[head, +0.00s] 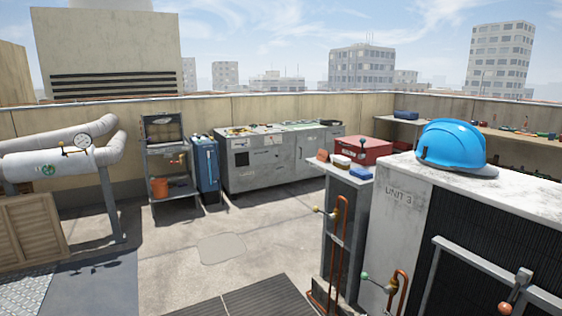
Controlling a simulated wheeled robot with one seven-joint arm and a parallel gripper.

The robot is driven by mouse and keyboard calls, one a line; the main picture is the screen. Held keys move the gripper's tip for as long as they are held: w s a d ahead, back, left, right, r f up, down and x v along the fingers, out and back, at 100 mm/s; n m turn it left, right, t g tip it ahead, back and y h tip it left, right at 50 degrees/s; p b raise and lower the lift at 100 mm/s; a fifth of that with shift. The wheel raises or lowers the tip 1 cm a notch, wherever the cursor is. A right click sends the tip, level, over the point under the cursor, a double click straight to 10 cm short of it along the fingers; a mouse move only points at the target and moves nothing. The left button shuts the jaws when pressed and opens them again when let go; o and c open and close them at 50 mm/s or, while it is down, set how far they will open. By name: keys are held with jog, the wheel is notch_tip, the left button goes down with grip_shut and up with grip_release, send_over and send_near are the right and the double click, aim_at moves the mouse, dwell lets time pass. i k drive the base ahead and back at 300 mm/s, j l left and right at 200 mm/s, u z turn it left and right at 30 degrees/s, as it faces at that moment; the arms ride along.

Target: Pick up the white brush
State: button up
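A small white block-like item (341,160) lies on top of the narrow grey cabinet (350,178) right of centre. It may be the white brush, but it is too small to tell for sure. A small orange-brown item (322,155) lies to its left and a blue item (360,172) to its right, close by. My gripper is not in view.
A red toolbox (362,150) stands just behind these items. A blue hard hat (452,147) sits on the white-topped condenser (400,215) to the right. Copper pipes with valves (340,235) stand before the cabinet. The concrete floor (180,250) at centre-left is open.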

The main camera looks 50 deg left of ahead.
aim_at(340, 162)
jog(key=u, duration=1.05)
